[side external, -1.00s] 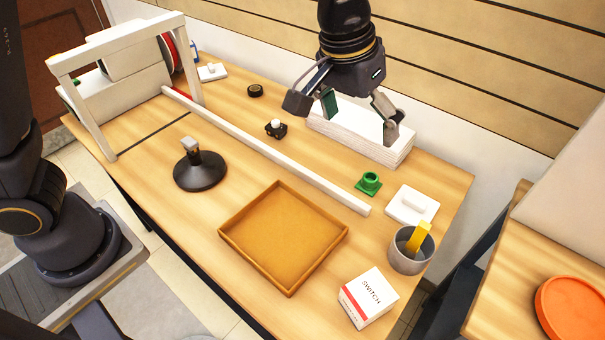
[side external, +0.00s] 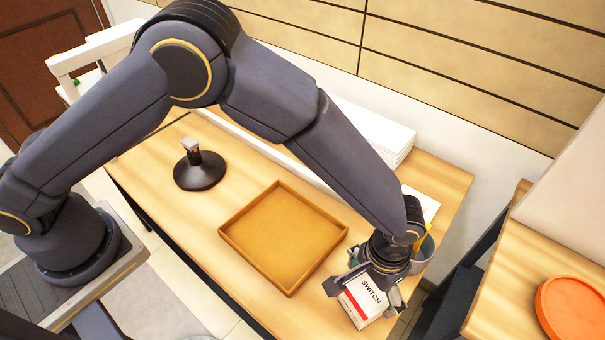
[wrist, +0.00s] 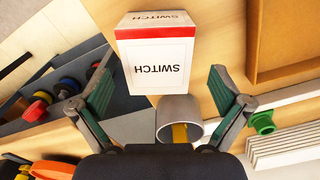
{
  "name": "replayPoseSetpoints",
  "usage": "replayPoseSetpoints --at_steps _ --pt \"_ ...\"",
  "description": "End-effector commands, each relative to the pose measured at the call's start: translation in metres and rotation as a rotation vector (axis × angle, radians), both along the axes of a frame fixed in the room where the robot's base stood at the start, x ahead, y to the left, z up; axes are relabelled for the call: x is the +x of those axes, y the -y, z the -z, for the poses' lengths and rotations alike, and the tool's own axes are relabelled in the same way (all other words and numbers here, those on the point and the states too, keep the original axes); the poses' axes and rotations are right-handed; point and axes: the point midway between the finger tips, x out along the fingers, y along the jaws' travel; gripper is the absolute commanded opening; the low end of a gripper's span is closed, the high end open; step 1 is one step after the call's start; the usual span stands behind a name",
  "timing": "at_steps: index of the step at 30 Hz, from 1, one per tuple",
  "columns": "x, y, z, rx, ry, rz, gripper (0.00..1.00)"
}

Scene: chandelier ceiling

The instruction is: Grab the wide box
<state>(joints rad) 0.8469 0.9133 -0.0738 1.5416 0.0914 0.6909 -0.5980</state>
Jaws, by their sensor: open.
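The white box with a red stripe and the word SWITCH (side external: 363,303) stands on the table's near right corner. In the wrist view the box (wrist: 155,55) is ahead of my gripper, between the lines of its two fingers. My gripper (side external: 364,294) is over the box in the side view, with a finger on either side; it is open and empty. In the wrist view the green-padded fingers (wrist: 160,72) are spread wider than the box. I cannot tell how much height is left between fingertips and box. My wrist hides part of the box's top in the side view.
A grey cup (wrist: 178,115) with a yellow thing in it is close beside the box. A shallow brown tray (side external: 232,238) lies to the left. A black-based stand (side external: 200,172) and a white stack (side external: 385,130) are farther off. My arm covers much of the table.

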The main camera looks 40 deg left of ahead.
Motion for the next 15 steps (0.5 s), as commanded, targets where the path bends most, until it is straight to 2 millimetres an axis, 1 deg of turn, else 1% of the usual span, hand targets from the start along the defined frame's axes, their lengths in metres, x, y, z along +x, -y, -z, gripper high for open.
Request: replayPoseSetpoints --at_steps 4,9,12,15 --pt "0.0 0.0 0.011 0.001 -0.001 0.0 1.0" --pt "-0.002 0.003 0.038 0.003 -0.001 0.001 1.0" --pt "-0.001 0.003 0.05 0.001 -0.001 0.001 1.0" --pt "-0.001 0.003 0.056 0.001 0.001 0.001 1.0"
